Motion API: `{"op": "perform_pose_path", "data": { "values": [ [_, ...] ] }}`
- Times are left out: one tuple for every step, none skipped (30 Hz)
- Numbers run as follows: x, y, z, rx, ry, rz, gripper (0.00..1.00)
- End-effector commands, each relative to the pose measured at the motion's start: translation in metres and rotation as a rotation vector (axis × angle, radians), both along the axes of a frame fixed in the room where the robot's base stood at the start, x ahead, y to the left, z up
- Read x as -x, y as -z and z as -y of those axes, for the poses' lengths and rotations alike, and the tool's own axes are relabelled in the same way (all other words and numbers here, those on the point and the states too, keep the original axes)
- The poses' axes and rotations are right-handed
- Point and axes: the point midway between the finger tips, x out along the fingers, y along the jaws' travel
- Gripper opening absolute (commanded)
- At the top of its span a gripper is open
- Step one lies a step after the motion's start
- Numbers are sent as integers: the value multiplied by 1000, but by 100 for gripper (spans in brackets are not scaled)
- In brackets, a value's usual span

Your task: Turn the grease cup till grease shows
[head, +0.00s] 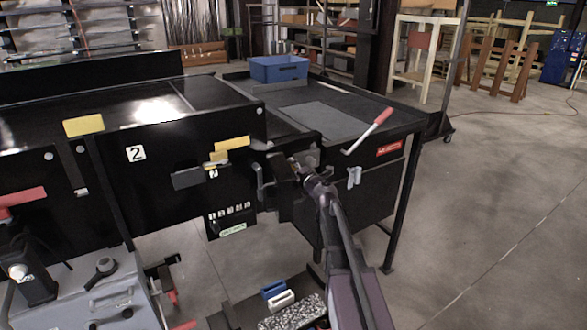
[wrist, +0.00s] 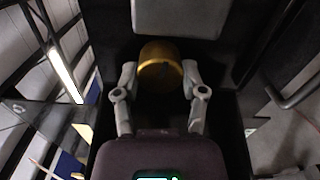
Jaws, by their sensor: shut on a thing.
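The grease cup (wrist: 160,70) is a round, brass-coloured cap in the wrist view, just below a pale grey block. My gripper (wrist: 160,78) has one finger on each side of it and is shut on it. In the head view my gripper (head: 298,168) is at the right end of the black conveyor frame, by its dark brackets. The cup cannot be made out there, as my gripper and the brackets cover it. The side of the cup facing away from the wrist camera is hidden.
A black table (head: 390,118) with a red-handled lever (head: 370,130) and a blue bin (head: 279,68) stands behind my gripper. The conveyor's side panel (head: 140,175) runs to the left. A grey case (head: 90,295) stands at lower left.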

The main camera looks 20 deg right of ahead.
Motion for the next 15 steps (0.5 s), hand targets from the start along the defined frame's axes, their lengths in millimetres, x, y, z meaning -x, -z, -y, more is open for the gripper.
{"op": "perform_pose_path", "data": {
  "values": [
    [-2,-1,0,-30,0,-7,7],
    [-2,-1,0,-47,0,-11,7],
    [-2,-1,0,-67,0,-17,7],
    [-2,-1,0,-81,0,-21,7],
    [-2,-1,0,-93,0,-24,7],
    [-2,-1,0,-108,0,-28,7],
    [-2,-1,0,-117,0,-30,7],
    [-2,-1,0,-125,0,-32,7],
    [-2,-1,0,-135,0,-35,7],
    [-2,-1,0,-140,0,-37,7],
    [-2,-1,0,-144,0,-38,7],
    [-2,-1,0,-148,1,-39,7],
    [-2,-1,0,-150,1,-39,7],
    [-2,-1,0,-152,1,-40,7],
    [-2,-1,0,-153,1,-40,7]
  ]
}}
